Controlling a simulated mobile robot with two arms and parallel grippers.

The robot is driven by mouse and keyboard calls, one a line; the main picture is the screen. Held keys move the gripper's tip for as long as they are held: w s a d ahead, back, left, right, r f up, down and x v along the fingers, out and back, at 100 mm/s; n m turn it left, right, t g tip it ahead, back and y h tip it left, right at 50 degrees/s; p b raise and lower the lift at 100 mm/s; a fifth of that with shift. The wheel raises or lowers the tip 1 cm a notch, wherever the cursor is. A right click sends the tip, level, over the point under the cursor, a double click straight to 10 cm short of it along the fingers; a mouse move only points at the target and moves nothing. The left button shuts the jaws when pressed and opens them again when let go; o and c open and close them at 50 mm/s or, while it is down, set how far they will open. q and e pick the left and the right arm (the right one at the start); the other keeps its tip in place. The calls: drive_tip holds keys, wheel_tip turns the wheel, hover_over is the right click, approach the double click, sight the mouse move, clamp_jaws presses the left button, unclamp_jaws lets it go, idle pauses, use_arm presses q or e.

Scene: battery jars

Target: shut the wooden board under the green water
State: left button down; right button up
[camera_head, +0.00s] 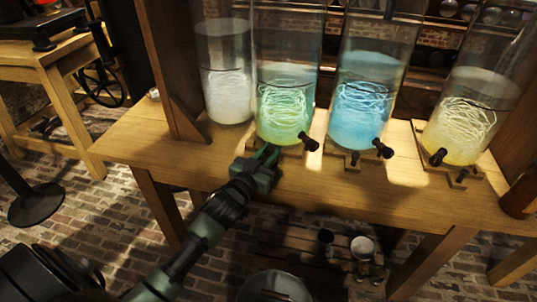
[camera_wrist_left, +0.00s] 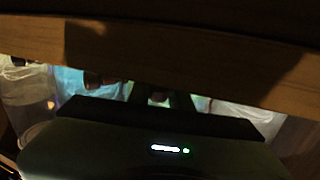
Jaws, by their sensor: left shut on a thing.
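The jar of green water (camera_head: 284,112) stands on the wooden table, second from the left, with a dark tap (camera_head: 308,142) at its lower right. A little of the wooden board (camera_head: 291,150) under it shows at its foot; how far it is out I cannot tell. My left gripper (camera_head: 264,158) is at the front of this board, below the green jar and left of the tap. It is shut on what seems to be the board's small knob, which the gripper hides. In the left wrist view the fingers (camera_wrist_left: 160,98) are dark and the hold is unclear. My right gripper is not in view.
A white jar (camera_head: 226,85) stands to the left, a blue jar (camera_head: 364,105) and a yellow jar (camera_head: 464,125) to the right, the blue and yellow ones with dark taps and knobbed boards. The table (camera_head: 225,170) has a clear front strip. A brown bottle (camera_head: 520,195) stands far right.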

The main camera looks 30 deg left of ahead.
sight(274, 142)
use_arm(q)
drive_tip(key=w, duration=0.3)
drive_tip(key=shift+w+a, duration=0.1)
drive_tip(key=shift+a, duration=0.3)
drive_tip(key=shift+w+a, duration=0.1)
drive_tip(key=shift+r, duration=0.1)
drive_tip(key=c, duration=1.7)
unclamp_jaws()
drive_tip(key=o, duration=0.4)
drive_tip(key=shift+w, duration=0.15)
